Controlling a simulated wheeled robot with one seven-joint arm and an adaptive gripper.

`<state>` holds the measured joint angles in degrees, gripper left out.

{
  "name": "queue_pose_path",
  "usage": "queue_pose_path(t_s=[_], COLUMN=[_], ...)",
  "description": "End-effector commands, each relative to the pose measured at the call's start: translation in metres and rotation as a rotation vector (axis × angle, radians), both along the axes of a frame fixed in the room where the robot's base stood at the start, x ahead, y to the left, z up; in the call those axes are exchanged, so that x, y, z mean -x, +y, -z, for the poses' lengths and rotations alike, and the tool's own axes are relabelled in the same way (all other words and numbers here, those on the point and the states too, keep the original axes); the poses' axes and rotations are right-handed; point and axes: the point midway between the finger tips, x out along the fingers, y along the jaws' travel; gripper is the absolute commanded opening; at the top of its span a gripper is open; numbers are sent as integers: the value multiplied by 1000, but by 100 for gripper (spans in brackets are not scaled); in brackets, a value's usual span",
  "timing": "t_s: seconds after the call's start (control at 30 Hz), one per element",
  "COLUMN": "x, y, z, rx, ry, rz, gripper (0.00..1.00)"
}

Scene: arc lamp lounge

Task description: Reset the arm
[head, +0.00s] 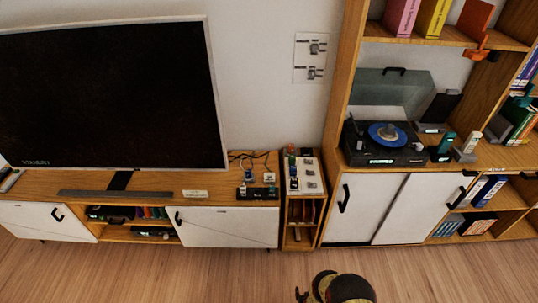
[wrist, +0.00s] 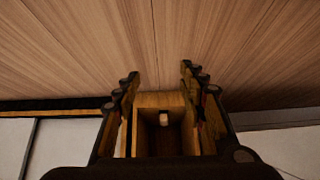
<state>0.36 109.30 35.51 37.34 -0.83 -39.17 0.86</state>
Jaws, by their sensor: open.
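My gripper (wrist: 158,72) shows in the wrist view with its two dark jointed fingers spread apart and nothing held between them. The wrist picture appears upside down, with the wood floor at the top. Beyond and between the fingers is a narrow wooden cabinet (wrist: 162,100) with an open compartment. In the head view, a rounded dark and yellowish part of my arm shows at the bottom edge, right of centre, over the floor. The fingertips are not clearly visible there.
A low media console (head: 120,180) with a large television (head: 110,95) stands left. The narrow wooden cabinet (head: 305,240) adjoins it. A tall bookcase (head: 335,150) holding a turntable (head: 385,148) stands right. The wood floor (head: 200,275) in front looks clear.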

Motion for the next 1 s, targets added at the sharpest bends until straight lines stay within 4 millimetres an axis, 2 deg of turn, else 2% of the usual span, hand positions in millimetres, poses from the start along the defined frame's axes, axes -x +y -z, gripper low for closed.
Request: queue_pose_path(t_s=[0.1, 0.17, 0.27, 0.37, 0.47, 0.67, 1.0], x=[29, 39, 45, 42, 35, 16, -3], y=[0, -1, -1, -1, -2, -2, -2], z=[7, 3, -11, -35, -70, -160, -334], rx=[1, 3, 3, 5, 6, 7, 8], ry=[150, 227, 334, 424, 508, 647, 786], rz=[0, -1, -1, -1, -2, -3, -4], gripper=[41, 41, 41, 41, 41, 41, 41])
